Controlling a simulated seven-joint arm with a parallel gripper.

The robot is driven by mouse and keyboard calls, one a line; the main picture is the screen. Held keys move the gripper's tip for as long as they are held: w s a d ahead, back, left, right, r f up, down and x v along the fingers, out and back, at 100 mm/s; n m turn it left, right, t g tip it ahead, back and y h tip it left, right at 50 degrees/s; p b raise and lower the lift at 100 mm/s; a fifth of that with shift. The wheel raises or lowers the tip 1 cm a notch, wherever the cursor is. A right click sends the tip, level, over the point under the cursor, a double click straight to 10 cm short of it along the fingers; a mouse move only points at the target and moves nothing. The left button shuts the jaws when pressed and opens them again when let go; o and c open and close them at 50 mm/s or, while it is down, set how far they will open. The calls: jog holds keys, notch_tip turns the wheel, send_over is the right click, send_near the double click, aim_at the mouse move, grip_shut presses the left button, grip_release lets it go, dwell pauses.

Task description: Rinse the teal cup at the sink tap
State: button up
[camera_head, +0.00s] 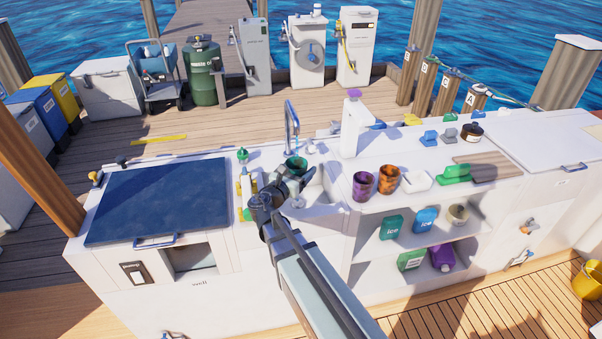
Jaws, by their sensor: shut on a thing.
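The teal cup (297,163) is at the sink, with its open mouth showing at the top. My gripper (289,178) is shut on it; the fingers and the lower part of the cup are hard to make out behind the wrist. The tall curved tap (288,118) stands just behind the cup, its spout end above the cup's mouth. A thin bluish streak shows under the spout, too small to tell clearly as water. The sink (325,198) lies below and to the right of my gripper, partly hidden by my arm.
A purple cup (362,188) and an orange-brown cup (389,180) stand right of the sink. Bottles (246,188) crowd the left side of my gripper. The dark blue hatch lid (155,203) at left is clear.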

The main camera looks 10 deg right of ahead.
jog(key=w+f, duration=0.1)
jog(key=w, duration=0.5)
dwell(0.3)
jog(key=shift+d+f, duration=0.1)
jog(key=shift+d, duration=0.25)
dwell(0.4)
jog(key=shift+d, duration=0.3)
jog(key=shift+a, duration=0.25)
jog(key=shift+a, duration=0.35)
jog(key=shift+s, duration=0.1)
jog(key=shift+s, duration=3.9)
